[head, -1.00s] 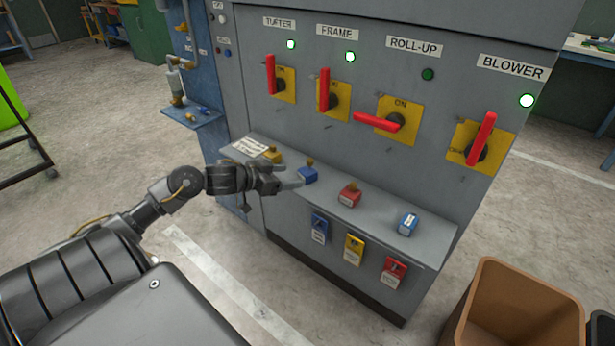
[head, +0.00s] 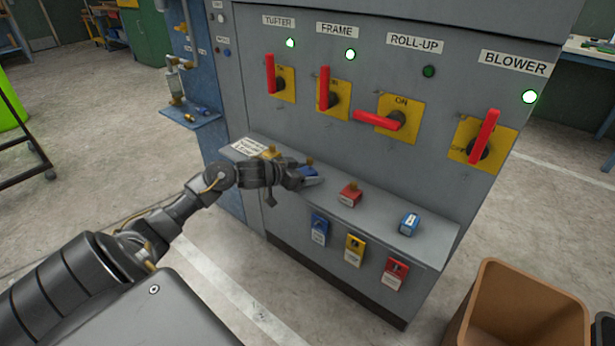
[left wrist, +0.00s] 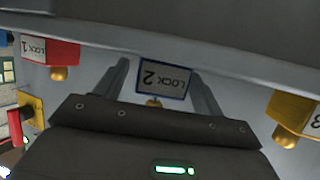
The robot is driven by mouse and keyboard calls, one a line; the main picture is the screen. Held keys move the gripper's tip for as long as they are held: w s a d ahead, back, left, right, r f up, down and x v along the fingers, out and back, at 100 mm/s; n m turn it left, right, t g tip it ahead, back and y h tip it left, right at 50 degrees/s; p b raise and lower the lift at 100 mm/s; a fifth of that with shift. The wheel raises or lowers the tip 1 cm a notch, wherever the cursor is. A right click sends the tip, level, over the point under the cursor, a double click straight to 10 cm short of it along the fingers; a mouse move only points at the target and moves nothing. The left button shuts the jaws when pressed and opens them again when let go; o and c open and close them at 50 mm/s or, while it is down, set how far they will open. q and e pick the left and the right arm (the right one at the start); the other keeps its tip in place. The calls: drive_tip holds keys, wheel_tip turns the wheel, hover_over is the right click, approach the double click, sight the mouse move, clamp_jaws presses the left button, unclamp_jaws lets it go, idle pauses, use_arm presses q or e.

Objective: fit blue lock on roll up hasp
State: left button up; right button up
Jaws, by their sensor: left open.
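A blue lock (head: 309,170) with a brass shackle stands on the grey shelf, partly hidden by my left gripper (head: 306,178). In the left wrist view its white label "LOCK 2" (left wrist: 163,79) shows upside down between my two open fingers, one on each side. I cannot tell whether the fingers touch it. The roll-up switch (head: 399,119) has a yellow plate and a red handle lying horizontal. Its lamp (head: 429,72) is dark. The roll-up hasp itself is too small to make out clearly. My right gripper is not in view.
A yellow lock (head: 270,152) and a red lock (head: 350,194) stand beside the blue one on the shelf (head: 380,212). A blue-and-white item (head: 409,223) stands further right. Several tags hang below the shelf edge. A brown bin (head: 525,305) stands at lower right.

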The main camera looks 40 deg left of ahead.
sight(306, 171)
use_arm(q)
drive_tip(key=c, duration=1.2)
drive_tip(key=shift+r, duration=0.6)
wheel_tip(306, 171, up, 3)
drive_tip(key=shift+s+a+f+p, duration=0.1)
drive_tip(key=shift+s+p, duration=0.05)
drive_tip(key=shift+p, duration=0.5)
drive_tip(key=s+r+p, duration=0.1)
drive_tip(key=s+r, duration=0.2)
drive_tip(key=s, duration=0.1)
drive_tip(key=s+r+p, duration=0.1)
drive_tip(key=s+r, duration=0.2)
drive_tip(key=s, duration=0.2)
drive_tip(key=s+r+p, duration=0.1)
drive_tip(key=s+r, duration=0.2)
drive_tip(key=s, duration=0.1)
drive_tip(key=shift+s+d, duration=0.25)
drive_tip(key=shift+s, duration=0.1)
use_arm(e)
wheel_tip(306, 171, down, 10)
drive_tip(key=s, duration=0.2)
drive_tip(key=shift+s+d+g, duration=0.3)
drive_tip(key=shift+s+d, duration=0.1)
